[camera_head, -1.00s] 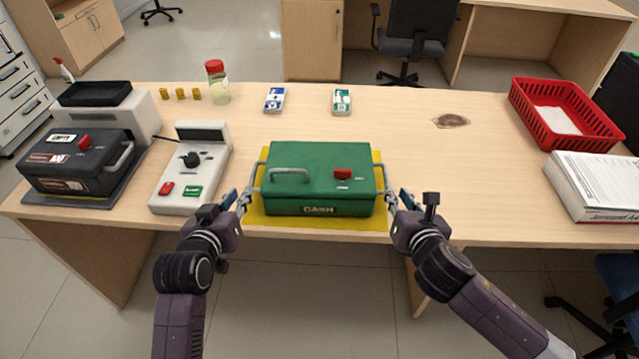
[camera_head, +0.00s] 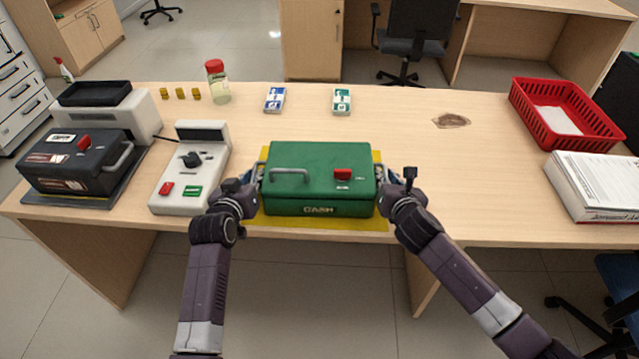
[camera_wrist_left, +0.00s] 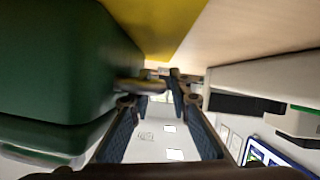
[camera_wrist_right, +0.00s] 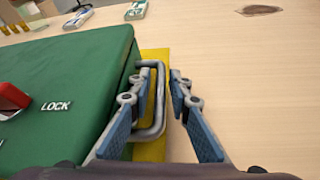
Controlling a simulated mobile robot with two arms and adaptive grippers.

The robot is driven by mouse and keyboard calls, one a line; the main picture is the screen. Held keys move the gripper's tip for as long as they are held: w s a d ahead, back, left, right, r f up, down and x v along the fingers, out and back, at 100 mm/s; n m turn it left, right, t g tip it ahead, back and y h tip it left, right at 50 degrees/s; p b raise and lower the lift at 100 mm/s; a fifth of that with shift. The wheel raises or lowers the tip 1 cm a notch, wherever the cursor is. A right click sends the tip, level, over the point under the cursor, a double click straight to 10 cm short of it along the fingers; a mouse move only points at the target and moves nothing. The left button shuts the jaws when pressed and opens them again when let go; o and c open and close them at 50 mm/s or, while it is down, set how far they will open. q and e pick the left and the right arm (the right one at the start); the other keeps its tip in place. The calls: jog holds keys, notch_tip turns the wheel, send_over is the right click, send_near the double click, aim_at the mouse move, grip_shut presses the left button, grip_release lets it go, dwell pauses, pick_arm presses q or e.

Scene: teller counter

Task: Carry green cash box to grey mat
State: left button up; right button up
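The green cash box (camera_head: 318,180) sits on a yellow mat (camera_head: 300,223) near the counter's front edge, with a side handle at each end. My left gripper (camera_head: 253,180) is at its left side handle. In the left wrist view, the fingers (camera_wrist_left: 155,100) are apart, with part of the handle (camera_wrist_left: 143,85) near the left finger. My right gripper (camera_head: 385,182) is at the right side handle. In the right wrist view, its open fingers (camera_wrist_right: 165,95) straddle the handle bar (camera_wrist_right: 158,110). The grey mat (camera_head: 75,201) lies at far left, under a dark box.
The dark box (camera_head: 75,165) covers most of the grey mat. A white keypad device (camera_head: 190,170) stands between the two boxes. A bottle (camera_head: 217,82), a red basket (camera_head: 565,115) and a paper stack (camera_head: 600,185) are elsewhere. The counter right of the green box is clear.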

pick_arm(q)
jog(key=shift+c, duration=0.6)
pick_arm(e)
jog(key=shift+c, duration=0.6)
pick_arm(q)
grip_shut()
pick_arm(e)
grip_shut()
pick_arm(q)
jog(key=shift+w+r, duration=0.15)
jog(key=shift+r, duration=0.1)
pick_arm(e)
jog(key=shift+w+r, duration=0.1)
jog(key=shift+r, duration=0.1)
